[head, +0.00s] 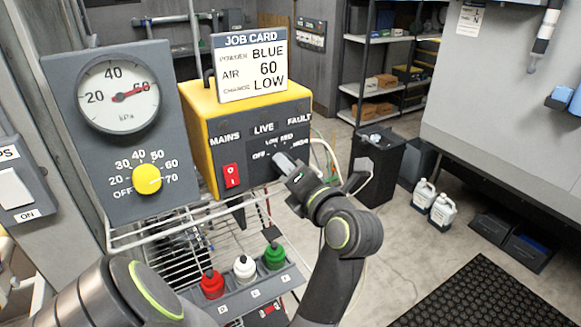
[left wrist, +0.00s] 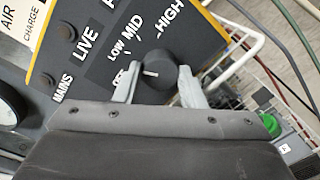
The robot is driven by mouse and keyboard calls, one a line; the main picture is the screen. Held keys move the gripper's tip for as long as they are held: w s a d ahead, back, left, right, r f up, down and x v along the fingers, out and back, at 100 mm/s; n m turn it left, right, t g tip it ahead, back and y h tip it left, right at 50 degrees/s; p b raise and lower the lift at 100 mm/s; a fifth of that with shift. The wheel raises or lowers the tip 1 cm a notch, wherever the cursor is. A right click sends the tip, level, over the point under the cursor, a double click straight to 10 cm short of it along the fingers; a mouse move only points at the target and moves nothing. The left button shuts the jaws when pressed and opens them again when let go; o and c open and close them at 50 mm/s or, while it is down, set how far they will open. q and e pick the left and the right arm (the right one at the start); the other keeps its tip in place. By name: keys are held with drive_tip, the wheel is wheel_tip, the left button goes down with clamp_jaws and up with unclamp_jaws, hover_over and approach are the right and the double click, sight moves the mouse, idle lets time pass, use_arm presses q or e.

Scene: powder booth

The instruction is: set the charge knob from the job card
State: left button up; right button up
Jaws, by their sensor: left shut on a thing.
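The job card (head: 249,66) stands on top of the yellow-sided powder unit (head: 199,125) and reads powder BLUE, air 60, charge LOW. The charge knob (left wrist: 154,66) is dark and round, with OFF, LOW, MID and HIGH printed around it. Its short white mark lies nearly level in the left wrist view, on the side of OFF and LOW; I cannot tell exactly which it points to. My left gripper (head: 286,164) is at the unit's front panel, its two fingers shut on either side of the knob. In the head view the gripper hides the knob. My right gripper is not in view.
A gauge panel (head: 66,178) with a yellow air knob (head: 147,180) stands left; its needle is near 60. A red mains switch (head: 232,176) is left of my gripper. Below, a rack holds red, white and green-capped bottles (head: 275,256). Hoses run right of the unit.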

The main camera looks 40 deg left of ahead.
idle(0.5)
use_arm(q)
drive_tip(key=o, duration=0.9)
drive_tip(key=shift+o, duration=0.4)
